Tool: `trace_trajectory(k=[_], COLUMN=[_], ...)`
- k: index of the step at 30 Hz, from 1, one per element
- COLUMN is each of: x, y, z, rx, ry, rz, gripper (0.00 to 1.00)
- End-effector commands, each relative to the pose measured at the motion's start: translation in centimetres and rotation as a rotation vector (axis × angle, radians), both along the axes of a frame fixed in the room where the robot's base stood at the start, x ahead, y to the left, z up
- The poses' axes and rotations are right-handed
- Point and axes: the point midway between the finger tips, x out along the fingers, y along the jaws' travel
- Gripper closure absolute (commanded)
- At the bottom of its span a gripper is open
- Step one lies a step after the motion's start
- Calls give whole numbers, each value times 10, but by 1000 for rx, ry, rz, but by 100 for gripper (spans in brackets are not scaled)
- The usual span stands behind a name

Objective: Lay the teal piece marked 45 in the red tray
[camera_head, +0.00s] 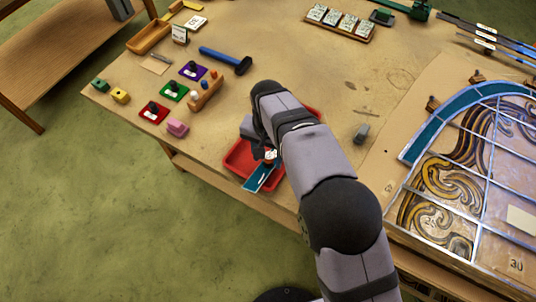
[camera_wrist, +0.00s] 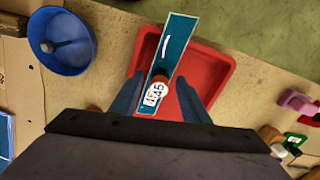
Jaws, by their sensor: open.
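The teal piece (camera_wrist: 174,50) is a narrow strip with a white tag reading 45 and a brown round knob on it. It lies over the red tray (camera_wrist: 215,68), and its far end reaches past the tray's rim. In the head view the teal piece (camera_head: 259,178) crosses the front edge of the red tray (camera_head: 238,161). My gripper (camera_wrist: 160,97) is open, with one finger on each side of the tagged end. I cannot tell whether the piece touches the tray floor. My arm hides much of the tray in the head view.
A blue bowl (camera_wrist: 62,42) stands beside the tray in the wrist view. A pink block (camera_head: 177,127), coloured plates with dark knobs and a blue hammer (camera_head: 224,60) lie left of the arm. The leaded panel (camera_head: 455,190) fills the right. Table is bare around the grey block (camera_head: 361,133).

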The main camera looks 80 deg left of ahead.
Motion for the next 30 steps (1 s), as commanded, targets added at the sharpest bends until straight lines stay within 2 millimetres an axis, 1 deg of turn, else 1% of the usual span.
trace_trajectory(k=[5, 11, 14, 21, 24, 27, 30], x=[0, 0, 0, 0, 0, 0, 0], y=[0, 2, 1, 2, 1, 1, 1], z=[5, 23, 39, 84, 101, 115, 124], rx=[1, 5, 6, 5, 4, 4, 2], ry=[0, 0, 0, 0, 1, 0, 0], rz=[0, 0, 0, 0, 0, 0, 0], gripper=[58, 58, 58, 58, 58, 58, 58])
